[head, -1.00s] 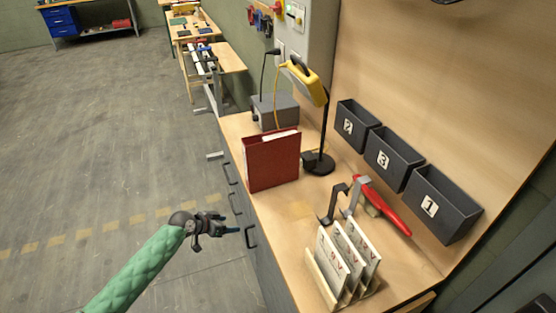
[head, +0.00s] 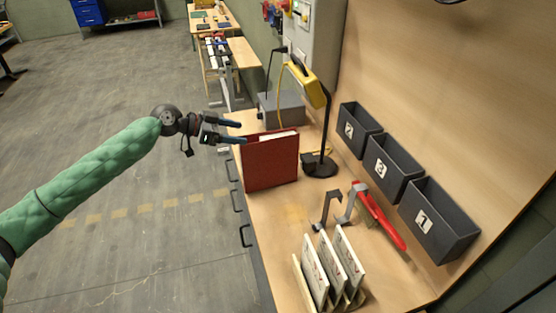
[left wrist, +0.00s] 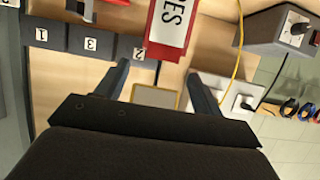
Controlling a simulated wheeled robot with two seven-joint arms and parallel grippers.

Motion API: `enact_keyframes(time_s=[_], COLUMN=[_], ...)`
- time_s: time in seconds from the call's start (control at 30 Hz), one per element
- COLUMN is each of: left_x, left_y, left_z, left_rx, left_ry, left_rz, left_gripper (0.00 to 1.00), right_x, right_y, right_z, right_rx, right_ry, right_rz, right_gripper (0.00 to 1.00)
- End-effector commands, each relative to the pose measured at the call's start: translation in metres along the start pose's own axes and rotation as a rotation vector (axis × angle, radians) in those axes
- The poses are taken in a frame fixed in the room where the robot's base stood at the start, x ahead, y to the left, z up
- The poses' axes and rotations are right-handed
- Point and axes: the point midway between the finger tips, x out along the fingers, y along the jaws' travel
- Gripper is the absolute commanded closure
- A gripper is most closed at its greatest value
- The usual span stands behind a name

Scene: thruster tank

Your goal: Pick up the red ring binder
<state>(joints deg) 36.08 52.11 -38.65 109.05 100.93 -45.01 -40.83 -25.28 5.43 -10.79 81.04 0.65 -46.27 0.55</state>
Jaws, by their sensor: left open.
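The red ring binder (head: 271,164) stands upright on the wooden workbench, left of the black lamp base. My left gripper (head: 240,132) is open, its two fingers pointing right toward the binder's upper left edge. In the head view the fingertips are close to the binder; I cannot tell whether they touch it. In the left wrist view the binder's red spine with a white label (left wrist: 174,28) shows ahead, beyond and between the open fingers (left wrist: 160,82). Nothing is between the fingers. My right gripper is not in view.
A yellow lamp (head: 308,84) stands right behind the binder, with a grey box (head: 281,108) behind. Dark numbered bins (head: 394,165) line the back panel. A red-handled tool (head: 381,219) and a card rack (head: 330,270) are nearer. Floor left of the bench is clear.

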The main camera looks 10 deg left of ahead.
Motion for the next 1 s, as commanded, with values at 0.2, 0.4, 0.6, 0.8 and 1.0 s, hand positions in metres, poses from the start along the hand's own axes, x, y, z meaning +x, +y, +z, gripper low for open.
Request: enact_keyframes(time_s=[0.2,0.4,0.6,0.8,1.0], left_x=[0.004,0.022,0.038,0.061,0.074], left_y=[0.000,0.001,0.000,0.000,0.000], left_z=[-0.005,-0.005,-0.004,-0.001,0.001], left_rx=[0.004,0.003,0.004,0.002,0.003], left_ry=[0.004,0.003,0.004,0.004,0.003], left_rz=[0.004,0.004,0.004,0.004,0.004], left_gripper=[0.33,0.33,0.33,0.33,0.33], right_x=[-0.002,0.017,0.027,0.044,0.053], right_y=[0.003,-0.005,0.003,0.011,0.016], right_z=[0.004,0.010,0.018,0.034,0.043], right_rx=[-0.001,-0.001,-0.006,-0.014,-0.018], right_ry=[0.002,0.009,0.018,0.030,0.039], right_rz=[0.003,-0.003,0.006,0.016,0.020], right_gripper=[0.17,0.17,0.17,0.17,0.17])
